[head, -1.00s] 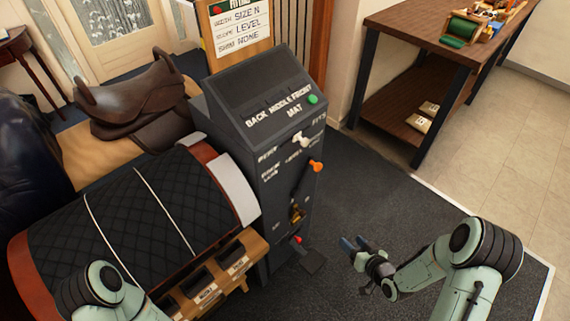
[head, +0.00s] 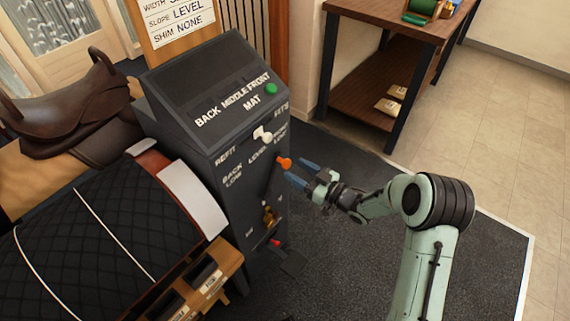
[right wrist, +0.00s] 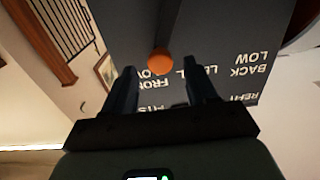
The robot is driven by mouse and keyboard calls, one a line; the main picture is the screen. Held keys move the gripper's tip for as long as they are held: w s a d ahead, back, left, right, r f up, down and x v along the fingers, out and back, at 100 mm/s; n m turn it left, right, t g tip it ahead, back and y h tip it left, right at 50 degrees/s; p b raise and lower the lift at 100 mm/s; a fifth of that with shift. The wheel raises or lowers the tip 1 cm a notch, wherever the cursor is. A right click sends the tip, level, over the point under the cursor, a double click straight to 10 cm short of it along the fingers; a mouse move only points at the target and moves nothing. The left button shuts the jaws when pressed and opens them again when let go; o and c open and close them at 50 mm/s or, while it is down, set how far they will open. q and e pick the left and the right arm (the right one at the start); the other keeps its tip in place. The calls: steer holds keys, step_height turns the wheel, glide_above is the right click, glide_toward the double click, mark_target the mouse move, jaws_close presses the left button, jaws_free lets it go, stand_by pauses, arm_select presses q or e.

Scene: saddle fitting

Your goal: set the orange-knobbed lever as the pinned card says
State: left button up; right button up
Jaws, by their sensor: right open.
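The knob also shows in the right wrist view (right wrist: 160,61), just beyond and between my fingertips. My right gripper (head: 302,173) is open and empty, its blue fingers on either side of the line to the knob; contact is not visible. The pinned card (head: 182,22) on the board behind the console reads SLOPE LEVEL and SHIM NONE; its WIDTH line is cut off. The lever has BACK LOW marked to its left. My left gripper is out of view.
The console (head: 200,135) also carries a white-knobbed lever (head: 263,135), a green button (head: 271,88), a brass part (head: 268,214) and a red-tipped pedal (head: 275,242). A quilted black pad (head: 95,240) and saddle (head: 65,95) stand left. A wooden bench (head: 400,12) stands behind right.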

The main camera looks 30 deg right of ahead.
mark_target(289, 166)
steer(key=x, duration=0.5)
steer(key=shift+w, duration=0.1)
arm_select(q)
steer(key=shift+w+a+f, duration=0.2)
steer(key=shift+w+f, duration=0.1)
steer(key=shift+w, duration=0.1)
